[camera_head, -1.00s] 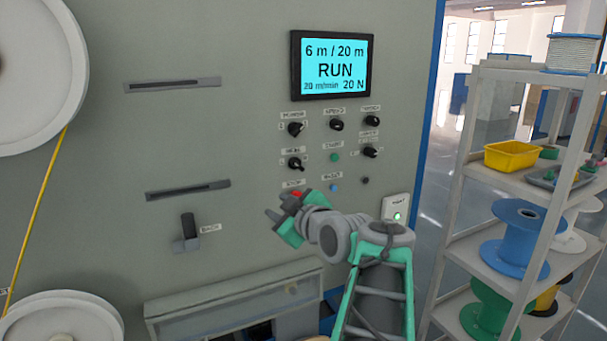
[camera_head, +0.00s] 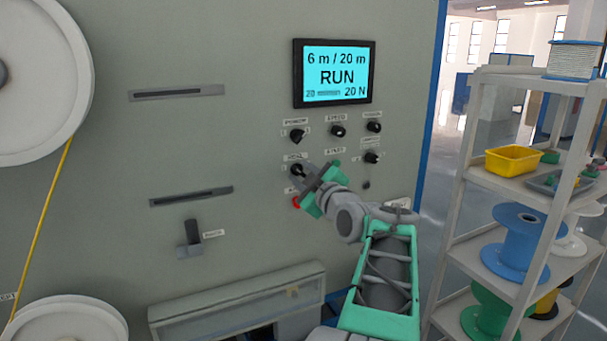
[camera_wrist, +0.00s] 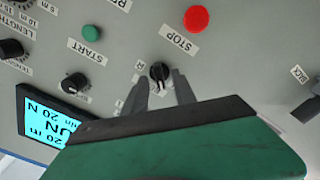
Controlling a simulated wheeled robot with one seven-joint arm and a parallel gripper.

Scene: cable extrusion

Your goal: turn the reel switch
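The reel switch (camera_head: 297,169) is a black rotary knob on the grey machine panel, at the left of the second knob row. It also shows in the wrist view (camera_wrist: 160,72), with a light pointer line; its label is partly hidden. My gripper (camera_head: 309,184) is at the panel just beside and below this knob in the head view. In the wrist view my gripper (camera_wrist: 161,88) is open, with one grey finger on each side of the knob and small gaps showing. I cannot tell whether the fingertips touch it.
The red STOP button (camera_wrist: 197,18) and green START button (camera_wrist: 92,33) are close by. The screen (camera_head: 333,73) reads RUN, 6 m / 20 m. A lever (camera_head: 190,238) sticks out lower left. A shelf with spools (camera_head: 520,240) stands at the right.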

